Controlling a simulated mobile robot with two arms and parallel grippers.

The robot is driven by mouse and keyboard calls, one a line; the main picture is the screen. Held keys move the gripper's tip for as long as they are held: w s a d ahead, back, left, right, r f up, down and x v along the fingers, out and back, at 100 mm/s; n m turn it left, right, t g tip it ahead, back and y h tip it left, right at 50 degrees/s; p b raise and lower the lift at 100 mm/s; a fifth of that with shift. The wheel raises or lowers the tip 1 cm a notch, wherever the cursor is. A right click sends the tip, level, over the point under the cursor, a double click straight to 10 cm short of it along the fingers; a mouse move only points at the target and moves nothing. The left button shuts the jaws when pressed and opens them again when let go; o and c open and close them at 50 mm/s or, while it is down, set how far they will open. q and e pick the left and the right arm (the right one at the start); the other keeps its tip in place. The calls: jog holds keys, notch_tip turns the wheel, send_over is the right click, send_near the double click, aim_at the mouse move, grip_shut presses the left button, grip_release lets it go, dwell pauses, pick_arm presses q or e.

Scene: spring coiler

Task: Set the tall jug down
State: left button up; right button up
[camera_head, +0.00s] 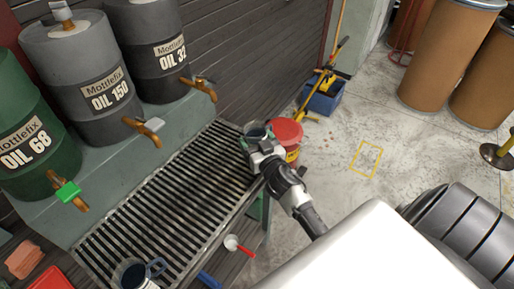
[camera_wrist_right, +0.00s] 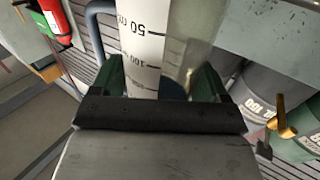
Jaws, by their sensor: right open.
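The tall jug (camera_head: 257,131) stands at the far right end of the slatted drip grate (camera_head: 165,197), mostly hidden behind my right gripper (camera_head: 265,148). In the right wrist view the jug (camera_wrist_right: 141,40) is a pale body with printed marks "50" and "100" and a blue-grey handle at left. There my right gripper (camera_wrist_right: 160,82) is open, with its green-sided fingers on either side of the jug. Whether a finger touches it, I cannot tell. Its base is hidden. My left gripper is not in view.
Oil drums (camera_head: 83,75) with brass taps (camera_head: 144,131) stand along the grate's back. Another blue-handled jug (camera_head: 138,274) and a red-handled white scoop (camera_head: 236,244) are near the front. Floor to the right is partly clear.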

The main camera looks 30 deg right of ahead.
jog(key=shift+w, duration=0.35)
jog(key=shift+s, duration=0.1)
jog(key=shift+c, duration=0.4)
jog(key=c, duration=0.8)
jog(key=shift+o, duration=0.2)
jog(key=shift+r, duration=0.1)
